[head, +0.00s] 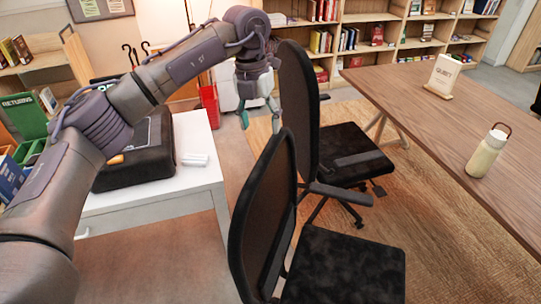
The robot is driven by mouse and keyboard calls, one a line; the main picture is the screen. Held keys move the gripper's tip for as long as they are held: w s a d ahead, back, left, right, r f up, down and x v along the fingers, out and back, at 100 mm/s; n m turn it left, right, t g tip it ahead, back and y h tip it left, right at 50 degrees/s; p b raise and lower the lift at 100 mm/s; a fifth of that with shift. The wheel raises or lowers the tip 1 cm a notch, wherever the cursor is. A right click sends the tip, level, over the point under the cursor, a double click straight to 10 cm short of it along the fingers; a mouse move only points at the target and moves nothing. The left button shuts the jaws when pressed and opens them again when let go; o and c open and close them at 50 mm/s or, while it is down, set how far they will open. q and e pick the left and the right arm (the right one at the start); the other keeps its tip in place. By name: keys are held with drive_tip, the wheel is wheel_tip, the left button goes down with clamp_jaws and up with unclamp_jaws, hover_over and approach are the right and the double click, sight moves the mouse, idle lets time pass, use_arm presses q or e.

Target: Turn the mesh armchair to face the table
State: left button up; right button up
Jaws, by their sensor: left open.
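Two black office chairs stand left of the wooden table (455,120). The farther one, the mesh armchair (297,100), has a tall mesh back, a dark seat and low armrests; its seat points right, toward the table. The nearer chair (262,220) has a similar back and a dark seat, also pointing right; I see no armrests on it, and it hides part of the farther chair. My left gripper (260,121) is open and empty, its fingers pointing down. It appears just left of the farther back and above the nearer one; contact cannot be told. My right gripper is out of view.
A white desk (205,150) with a black device (135,155) stands at the left. A cream bottle (487,152) and a small sign (443,75) stand on the table. Bookshelves line the back wall. Bare rug (420,225) lies between the chairs and table.

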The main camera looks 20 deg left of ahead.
sight(263, 158)
use_arm(q)
drive_tip(key=shift+s+d+f+p, duration=0.2)
drive_tip(key=shift+s+f+p, duration=0.1)
drive_tip(key=shift+s+f, duration=0.7)
drive_tip(key=f, duration=0.2)
drive_tip(key=f+p, duration=0.1)
drive_tip(key=shift+d+f, duration=0.2)
drive_tip(key=shift+f, duration=0.15)
drive_tip(key=f, duration=0.3)
drive_tip(key=f+p, duration=0.1)
drive_tip(key=f, duration=0.1)
drive_tip(key=shift+w+d+f, duration=0.2)
drive_tip(key=shift+d+f, duration=0.1)
drive_tip(key=shift+f, duration=0.7)
drive_tip(key=shift+d, duration=0.1)
drive_tip(key=c, duration=0.7)
clamp_jaws()
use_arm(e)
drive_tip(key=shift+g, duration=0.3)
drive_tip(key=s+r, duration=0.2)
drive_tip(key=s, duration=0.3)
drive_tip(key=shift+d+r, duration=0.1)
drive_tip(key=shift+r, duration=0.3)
